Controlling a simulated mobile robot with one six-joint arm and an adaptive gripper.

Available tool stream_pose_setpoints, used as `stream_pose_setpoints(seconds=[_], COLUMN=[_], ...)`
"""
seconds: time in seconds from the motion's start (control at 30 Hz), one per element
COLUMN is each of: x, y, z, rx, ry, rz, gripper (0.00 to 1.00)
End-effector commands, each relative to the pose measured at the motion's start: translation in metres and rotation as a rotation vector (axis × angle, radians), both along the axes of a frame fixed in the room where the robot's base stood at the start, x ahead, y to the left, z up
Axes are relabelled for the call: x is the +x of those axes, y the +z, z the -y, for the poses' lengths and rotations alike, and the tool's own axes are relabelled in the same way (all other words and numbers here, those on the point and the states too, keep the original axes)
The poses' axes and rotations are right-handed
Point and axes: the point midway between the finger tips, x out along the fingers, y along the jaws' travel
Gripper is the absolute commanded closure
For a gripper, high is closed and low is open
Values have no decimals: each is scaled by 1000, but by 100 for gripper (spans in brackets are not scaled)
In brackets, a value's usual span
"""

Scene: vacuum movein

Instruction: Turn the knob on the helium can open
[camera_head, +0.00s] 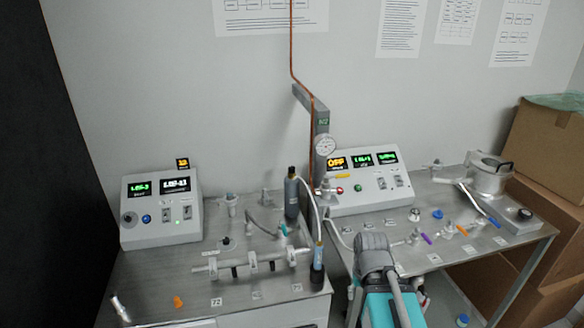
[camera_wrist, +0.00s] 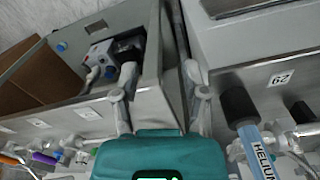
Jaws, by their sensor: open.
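The helium can (camera_head: 319,257) is a slim cylinder with a blue section and a black end, upright at the front right corner of the left bench. It also shows in the wrist view (camera_wrist: 257,148), with HELIUM written on it and its black end (camera_wrist: 238,104) towards the top of the picture. I cannot make out its knob clearly in either view. In the wrist view my gripper (camera_wrist: 160,80) has two grey fingers apart with nothing between them. The can is to the right of the fingers, apart from them. In the head view my arm hides the gripper's tips.
The left bench (camera_head: 150,290) carries metal piping and a control box (camera_head: 160,212). The right bench (camera_head: 480,250) holds another control box (camera_head: 365,180), coloured valves and a metal vessel (camera_head: 489,175). A gap separates the benches. Cardboard boxes (camera_head: 545,140) stand at the right.

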Motion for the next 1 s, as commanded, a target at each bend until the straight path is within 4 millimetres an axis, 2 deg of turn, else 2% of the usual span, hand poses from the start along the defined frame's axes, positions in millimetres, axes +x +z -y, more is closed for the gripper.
stream_pose_setpoints(seconds=[0.23,0.27,0.33,0.57,0.77,0.87,0.93,1.0], x=[0,0,0,11,37,54,68,81], y=[0,0,0,13,42,61,75,89], z=[0,0,0,-5,-18,-28,-23,-31], rx=[0,0,0,0,0,0,0,0], ry=[0,0,0,16,53,81,97,118], rz=[0,0,0,0,0,0,0,0], gripper=[43,41,28,27,27,27,27,27])
